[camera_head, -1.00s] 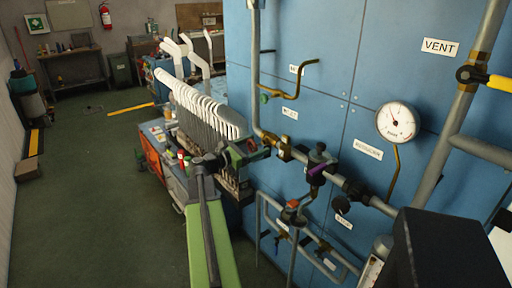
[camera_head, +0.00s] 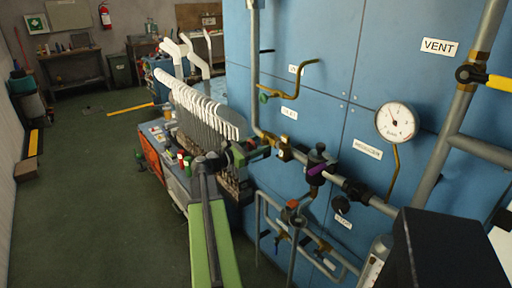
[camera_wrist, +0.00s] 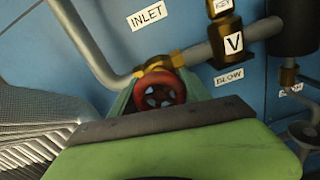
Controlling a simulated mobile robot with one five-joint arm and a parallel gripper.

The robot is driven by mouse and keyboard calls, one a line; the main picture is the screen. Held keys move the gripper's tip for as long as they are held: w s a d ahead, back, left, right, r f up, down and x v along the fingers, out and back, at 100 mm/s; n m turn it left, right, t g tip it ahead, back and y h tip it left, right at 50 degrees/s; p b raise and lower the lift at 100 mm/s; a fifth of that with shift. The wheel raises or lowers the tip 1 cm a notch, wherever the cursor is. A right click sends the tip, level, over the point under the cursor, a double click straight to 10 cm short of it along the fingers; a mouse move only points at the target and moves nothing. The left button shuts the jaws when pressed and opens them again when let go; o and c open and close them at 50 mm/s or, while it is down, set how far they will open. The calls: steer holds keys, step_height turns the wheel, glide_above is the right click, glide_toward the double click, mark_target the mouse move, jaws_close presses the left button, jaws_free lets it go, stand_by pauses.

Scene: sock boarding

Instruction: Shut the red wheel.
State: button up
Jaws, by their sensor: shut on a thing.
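The red wheel (camera_wrist: 160,90) shows in the wrist view as a small spoked handwheel on a brass valve (camera_wrist: 158,64) in the grey pipe below the INLET label. The green fingers of my gripper (camera_wrist: 158,96) are on either side of the wheel and shut on it. My dark wrist bar hides the lower finger parts. In the head view my gripper (camera_head: 258,151) reaches the brass valve (camera_head: 284,148) at the left of the horizontal pipe. The wheel itself is hidden there by my gripper.
A round gauge (camera_head: 396,122) and a purple-handled valve (camera_head: 317,168) are to the right on the blue panel (camera_head: 310,50). A rack of white sock forms (camera_head: 205,105) stands close on the left. Lower pipes (camera_head: 325,250) run below. Open green floor lies further left.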

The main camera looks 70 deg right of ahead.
steer(key=shift+w+m, duration=0.1)
steer(key=shift+m, duration=0.3)
steer(key=o, duration=1.4)
steer(key=v, duration=1.7)
steer(key=shift+a, duration=0.2)
